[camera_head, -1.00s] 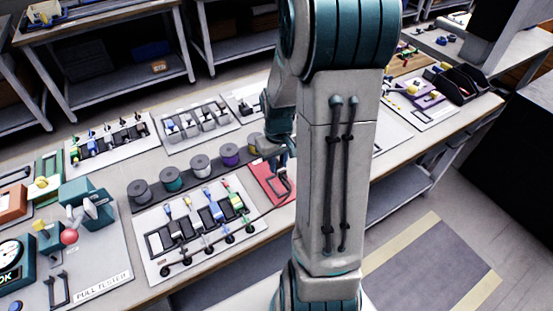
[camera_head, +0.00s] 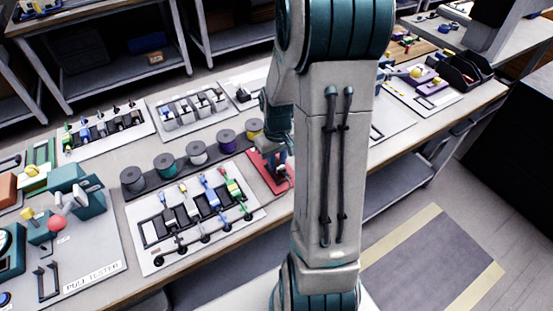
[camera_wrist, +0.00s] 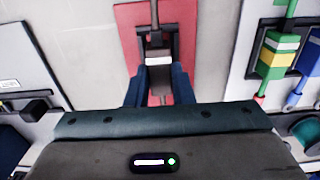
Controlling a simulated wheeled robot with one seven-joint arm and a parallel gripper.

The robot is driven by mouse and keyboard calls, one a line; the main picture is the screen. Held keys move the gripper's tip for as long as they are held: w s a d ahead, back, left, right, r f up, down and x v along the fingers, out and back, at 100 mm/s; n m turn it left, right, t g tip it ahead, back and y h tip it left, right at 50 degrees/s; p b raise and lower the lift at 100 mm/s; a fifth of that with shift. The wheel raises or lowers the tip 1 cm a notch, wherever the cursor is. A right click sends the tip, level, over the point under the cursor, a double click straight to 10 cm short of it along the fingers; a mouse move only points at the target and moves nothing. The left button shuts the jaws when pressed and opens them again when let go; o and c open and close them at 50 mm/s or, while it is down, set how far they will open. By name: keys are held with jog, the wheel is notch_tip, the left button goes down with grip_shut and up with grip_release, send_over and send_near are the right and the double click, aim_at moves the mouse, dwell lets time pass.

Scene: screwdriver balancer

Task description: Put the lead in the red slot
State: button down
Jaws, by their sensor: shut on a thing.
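The red slot (camera_head: 262,160) is a red plate on the table, right of the rack of coloured leads. In the wrist view the red plate (camera_wrist: 130,22) lies under my gripper (camera_wrist: 158,72). My gripper, also in the head view (camera_head: 276,172), is down over the plate with its blue fingers close together. They are shut on a small dark and grey piece, the lead (camera_wrist: 157,55), within a dark bracket on the plate. Whether the lead is seated or just above the plate I cannot tell. My arm hides part of the plate in the head view.
The white rack board (camera_head: 150,262) with several coloured leads is beside the red plate. A row of spools (camera_head: 198,152) stands behind it. A pull tester (camera_head: 85,195) is at the left. More boards lie along the table's back and right.

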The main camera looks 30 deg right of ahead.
jog(key=shift+f+b, duration=0.5)
jog(key=shift+f, duration=0.15)
dwell(0.6)
dwell(0.3)
jog(key=c, duration=1.2)
grip_release()
jog(key=shift+r, duration=0.1)
notch_tip(320, 180, up, 14)
jog(key=shift+f+p, duration=0.15)
jog(key=shift+p, duration=0.15)
jog(key=s+a+r+t, duration=0.1)
jog(key=s+a, duration=0.3)
jog(key=s+a+r+t, duration=0.1)
jog(key=s+a, duration=0.2)
jog(key=a, duration=0.1)
jog(key=s+a+r, duration=0.1)
jog(key=s+a, duration=0.3)
jog(key=shift+s+r+m+t, duration=0.25)
jog(key=shift+s+m+t, duration=0.05)
jog(key=shift+t, duration=0.1)
